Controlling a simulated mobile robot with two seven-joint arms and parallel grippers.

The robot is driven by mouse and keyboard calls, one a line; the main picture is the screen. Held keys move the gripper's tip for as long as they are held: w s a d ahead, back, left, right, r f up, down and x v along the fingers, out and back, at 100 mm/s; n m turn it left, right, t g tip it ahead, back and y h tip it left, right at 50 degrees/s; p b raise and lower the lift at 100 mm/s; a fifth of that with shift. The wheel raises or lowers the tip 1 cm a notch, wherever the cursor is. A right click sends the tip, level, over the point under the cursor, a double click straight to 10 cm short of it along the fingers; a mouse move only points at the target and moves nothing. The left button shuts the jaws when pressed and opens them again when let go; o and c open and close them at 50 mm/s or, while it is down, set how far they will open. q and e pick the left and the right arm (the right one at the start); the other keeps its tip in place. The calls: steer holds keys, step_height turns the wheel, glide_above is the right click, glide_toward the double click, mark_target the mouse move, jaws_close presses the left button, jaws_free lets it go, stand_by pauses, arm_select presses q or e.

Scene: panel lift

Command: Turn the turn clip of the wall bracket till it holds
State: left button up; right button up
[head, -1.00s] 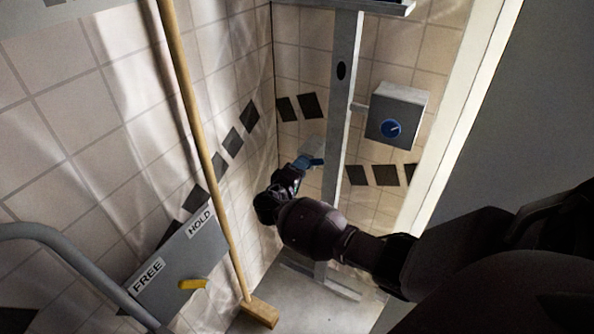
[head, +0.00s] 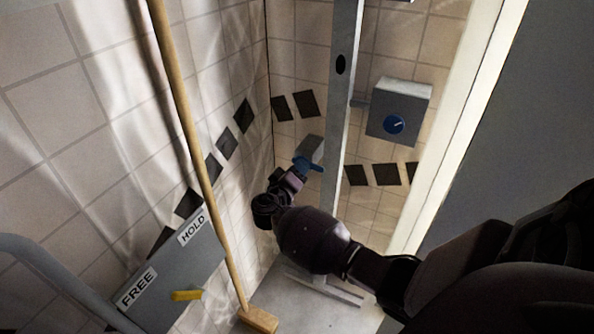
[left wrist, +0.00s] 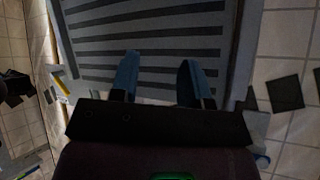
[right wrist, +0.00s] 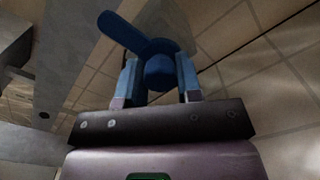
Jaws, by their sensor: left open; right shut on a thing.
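The dark blue turn clip (head: 316,168) sits at a small grey bracket plate (head: 312,146) on the tiled back wall, left of the upright post. My right gripper (head: 300,166) reaches it from below and is shut on it. In the right wrist view the round hub of the turn clip (right wrist: 160,72) lies between the fingers. Its lever points to the upper left, beyond the fingertips. My left gripper (left wrist: 158,78) is open and empty, in front of a dark striped panel (left wrist: 150,40). It is outside the head view.
A broom (head: 190,120) leans at left before a FREE/HOLD plate (head: 165,270) with a yellow lever (head: 187,295).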

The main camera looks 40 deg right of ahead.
arm_select(q)
steer(key=shift+s+f, duration=0.1)
arm_select(e)
steer(key=o, duration=0.9)
arm_select(q)
steer(key=shift+s+a+f, duration=0.1)
steer(key=shift+s+f, duration=0.1)
steer(key=shift+s, duration=0.25)
arm_select(e)
steer(key=shift+o, duration=0.2)
arm_select(q)
steer(key=shift+a+r+p, duration=0.1)
steer(key=shift+a+p, duration=0.05)
steer(key=shift+p, duration=0.45)
arm_select(e)
steer(key=v, duration=1.1)
arm_select(q)
steer(key=shift+s, duration=0.1)
arm_select(e)
steer(key=shift+w, duration=0.1)
